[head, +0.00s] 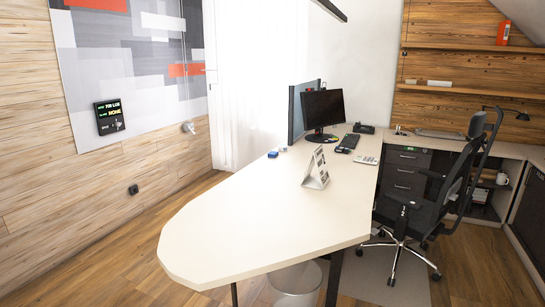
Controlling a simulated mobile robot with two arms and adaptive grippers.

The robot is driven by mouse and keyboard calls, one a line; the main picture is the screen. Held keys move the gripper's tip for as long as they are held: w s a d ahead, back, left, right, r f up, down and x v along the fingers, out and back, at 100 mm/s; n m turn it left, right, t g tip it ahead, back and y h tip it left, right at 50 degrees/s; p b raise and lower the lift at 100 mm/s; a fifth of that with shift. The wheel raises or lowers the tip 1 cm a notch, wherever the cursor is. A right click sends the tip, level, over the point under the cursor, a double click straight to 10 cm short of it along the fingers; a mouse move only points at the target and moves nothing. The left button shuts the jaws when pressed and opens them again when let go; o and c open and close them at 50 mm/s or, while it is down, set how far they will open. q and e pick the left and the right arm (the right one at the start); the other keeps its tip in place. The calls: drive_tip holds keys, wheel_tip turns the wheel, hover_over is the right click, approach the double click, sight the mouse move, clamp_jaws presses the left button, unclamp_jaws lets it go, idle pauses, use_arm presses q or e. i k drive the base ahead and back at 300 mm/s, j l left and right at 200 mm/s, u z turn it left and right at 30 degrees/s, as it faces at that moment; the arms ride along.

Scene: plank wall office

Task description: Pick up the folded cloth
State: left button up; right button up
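I cannot make out a folded cloth for certain in the head view. A small blue thing (272,154) lies near the far left edge of the pale desk (240,222); it is too small to tell what it is. Neither of my grippers is in view.
The desk's near rounded end is bare. A tented calendar (316,170), a monitor (324,108), a keyboard (348,143) and a calculator (367,160) stand farther back. An office chair (437,200) is at the right, a waste bin (296,287) under the desk. Floor (130,250) at left is clear.

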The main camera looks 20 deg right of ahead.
sight(274, 154)
drive_tip(key=i+j+u, duration=0.2)
drive_tip(key=i+u, duration=0.2)
drive_tip(key=i, duration=0.3)
drive_tip(key=i+u, duration=0.4)
drive_tip(key=i, duration=0.3)
drive_tip(key=i+l+u, duration=0.4)
drive_tip(key=i, duration=0.3)
drive_tip(key=i+z, duration=0.25)
drive_tip(key=i, duration=0.25)
drive_tip(key=i+z, duration=0.25)
drive_tip(key=i, duration=0.2)
drive_tip(key=i+j+z, duration=0.25)
drive_tip(key=i, duration=0.2)
drive_tip(key=i+j+z, duration=0.2)
drive_tip(key=i, duration=0.3)
drive_tip(key=i+l+z, duration=0.15)
drive_tip(key=i+z, duration=0.55)
drive_tip(key=z, duration=0.15)
drive_tip(key=i+z, duration=0.45)
drive_tip(key=i+j+z, duration=0.25)
drive_tip(key=z, duration=0.15)
drive_tip(key=i+j+z, duration=0.3)
drive_tip(key=z, duration=0.15)
